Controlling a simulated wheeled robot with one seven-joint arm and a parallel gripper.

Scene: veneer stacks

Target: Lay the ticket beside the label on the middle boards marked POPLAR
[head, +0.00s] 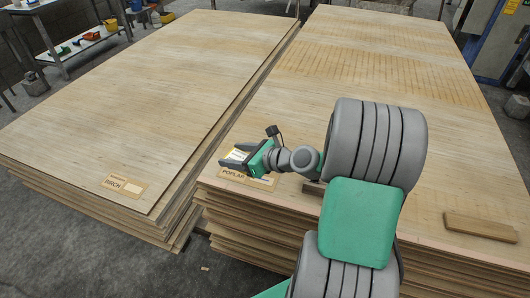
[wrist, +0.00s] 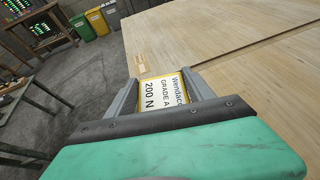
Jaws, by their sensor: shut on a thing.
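The ticket (wrist: 162,94) is a white card with a yellow edge and black print, including "GRADE A". My gripper (head: 229,155) is shut on it, with one finger along each side in the wrist view. In the head view the ticket (head: 238,155) shows as a small white patch between the fingers. The POPLAR label (head: 252,180) lies at the near left corner of the right-hand board stack (head: 300,120). My gripper is over that corner, just behind the label in the picture. I cannot tell how high the ticket is above the boards.
A second stack (head: 150,90) on the left bears a BIRCH label (head: 126,187), across a narrow gap. A loose wood piece (head: 481,226) lies on the right of the POPLAR stack. Another small block (head: 313,188) is partly behind my arm. A bench (head: 75,45) stands at the back left.

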